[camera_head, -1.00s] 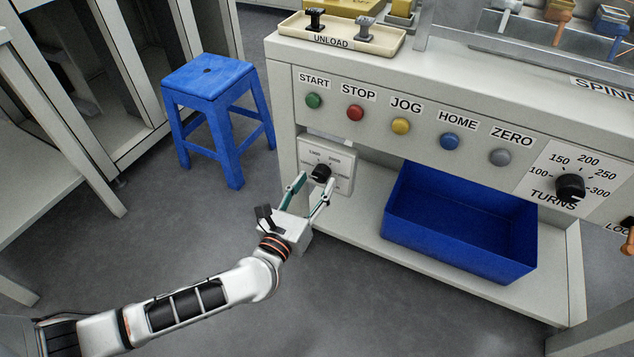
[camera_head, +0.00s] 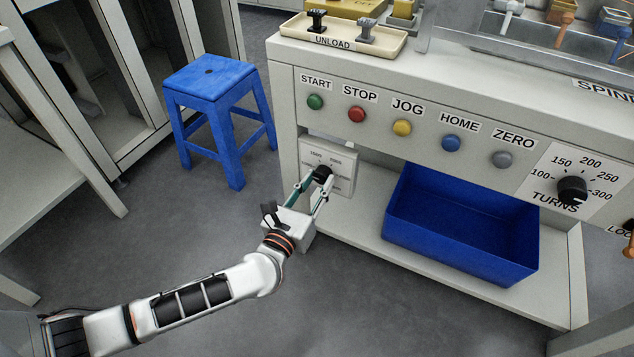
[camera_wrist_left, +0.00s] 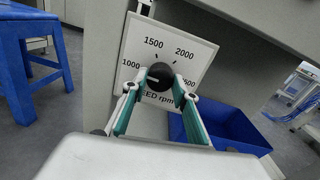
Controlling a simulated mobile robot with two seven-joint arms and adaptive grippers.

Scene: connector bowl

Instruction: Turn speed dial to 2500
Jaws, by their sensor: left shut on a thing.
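The speed dial is a black knob (camera_wrist_left: 160,76) on a white plate (camera_wrist_left: 196,55) marked 1000, 1500, 2000 and a partly hidden number at right. The lettering below the knob is partly covered by my fingers. A light mark on the knob's left side seems to face roughly toward 1000. In the head view the knob (camera_head: 322,173) is on the white plate (camera_head: 342,183) under the STOP button. My left gripper (camera_head: 319,182) is shut on the knob, one finger on each side; its fingers also show in the wrist view (camera_wrist_left: 158,94). My right gripper is out of view.
A blue bin (camera_head: 460,225) sits on the shelf right of the dial. Coloured buttons line the panel above, with a TURNS dial (camera_head: 572,189) at right. A blue stool (camera_head: 212,80) stands at left. The floor around my left arm is clear.

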